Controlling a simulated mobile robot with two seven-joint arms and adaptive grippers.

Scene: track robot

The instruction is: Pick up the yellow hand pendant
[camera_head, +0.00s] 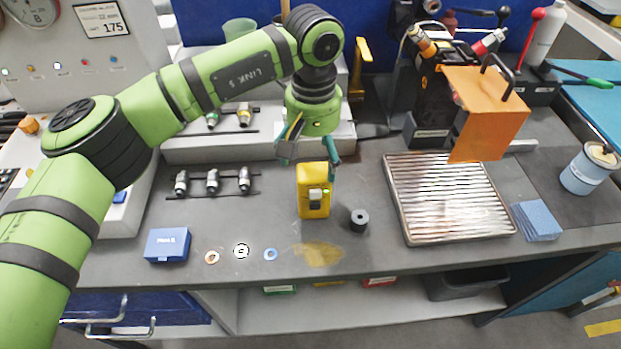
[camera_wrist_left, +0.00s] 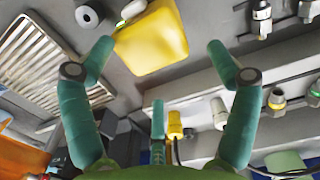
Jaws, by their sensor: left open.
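The yellow hand pendant (camera_head: 309,181) stands on the dark grey bench top in the head view, with a pale part on its front. My left gripper (camera_head: 309,158) is open just behind and above it, its green fingers pointing down. In the left wrist view the pendant (camera_wrist_left: 154,45) shows beyond the fingertips of my left gripper (camera_wrist_left: 160,46), nearer the left finger. I see no grip on it; whether a finger touches it, I cannot tell. My right gripper is not in view.
A black cylinder (camera_head: 359,219) stands close right of the pendant. A ribbed metal tray (camera_head: 447,236) lies further right, beside a blue block (camera_head: 536,221). A blue box (camera_head: 167,245) and several washers (camera_head: 270,254) lie front left. Fittings on a rack (camera_head: 212,182) stand left.

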